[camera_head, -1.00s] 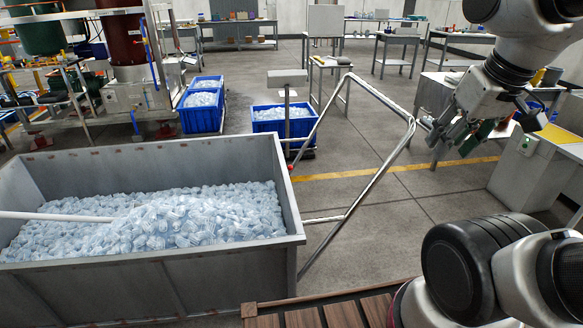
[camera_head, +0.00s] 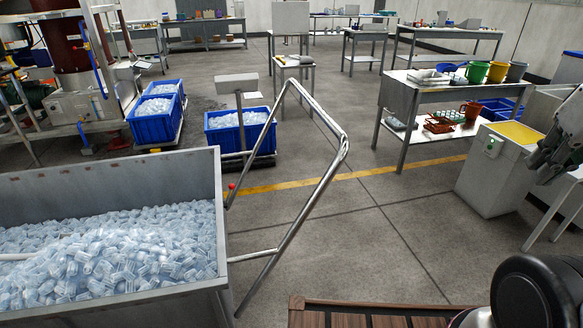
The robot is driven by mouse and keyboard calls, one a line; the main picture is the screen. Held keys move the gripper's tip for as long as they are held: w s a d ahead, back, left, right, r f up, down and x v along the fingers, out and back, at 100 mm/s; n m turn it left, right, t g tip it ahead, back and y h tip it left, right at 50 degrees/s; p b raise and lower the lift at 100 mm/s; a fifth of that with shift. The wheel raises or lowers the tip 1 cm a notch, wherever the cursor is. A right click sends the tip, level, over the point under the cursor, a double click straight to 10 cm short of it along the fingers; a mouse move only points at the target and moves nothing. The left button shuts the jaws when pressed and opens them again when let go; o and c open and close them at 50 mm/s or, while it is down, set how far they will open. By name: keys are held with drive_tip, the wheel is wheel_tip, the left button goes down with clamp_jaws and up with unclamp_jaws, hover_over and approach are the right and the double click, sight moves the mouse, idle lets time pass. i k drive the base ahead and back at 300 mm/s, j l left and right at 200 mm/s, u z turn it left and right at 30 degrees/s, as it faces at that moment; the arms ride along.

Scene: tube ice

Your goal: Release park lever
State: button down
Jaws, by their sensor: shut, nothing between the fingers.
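The grey metal cart (camera_head: 110,180) full of clear tube ice (camera_head: 120,255) stands at the left, with its bent steel push handle (camera_head: 335,150) reaching out to the right. A small red knob (camera_head: 231,186) shows beside the cart's right edge, near the handle's lower bar; it may be the park lever's end, and its shaft is hard to make out. My gripper (camera_head: 540,162) is at the right edge, partly cut off by the frame. It is shut and empty, well apart from the handle and the red knob.
Blue bins of ice (camera_head: 236,130) stand behind the cart. A table (camera_head: 440,95) with coloured buckets and a white cabinet (camera_head: 495,170) stand at the right. The floor between handle and cabinet is clear. A brown slatted surface (camera_head: 370,315) lies at the front.

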sight(231, 186)
drive_tip(key=i+l+z, duration=0.2)
drive_tip(key=l+z, duration=0.2)
drive_tip(key=i+l+z, duration=0.25)
drive_tip(key=z, duration=0.15)
drive_tip(key=i+l+z, duration=0.2)
drive_tip(key=z, duration=0.2)
drive_tip(key=i+l+u, duration=0.2)
drive_tip(key=i, duration=0.25)
drive_tip(key=i+u, duration=0.25)
drive_tip(key=i, duration=0.15)
drive_tip(key=i+j+u, duration=0.1)
drive_tip(key=i+u, duration=0.15)
drive_tip(key=u, duration=0.2)
drive_tip(key=i+u, duration=0.3)
drive_tip(key=u, duration=0.15)
drive_tip(key=i+u, duration=0.25)
drive_tip(key=u, duration=0.25)
drive_tip(key=i+j+u, duration=0.15)
drive_tip(key=i+u, duration=0.95)
drive_tip(key=u, duration=0.15)
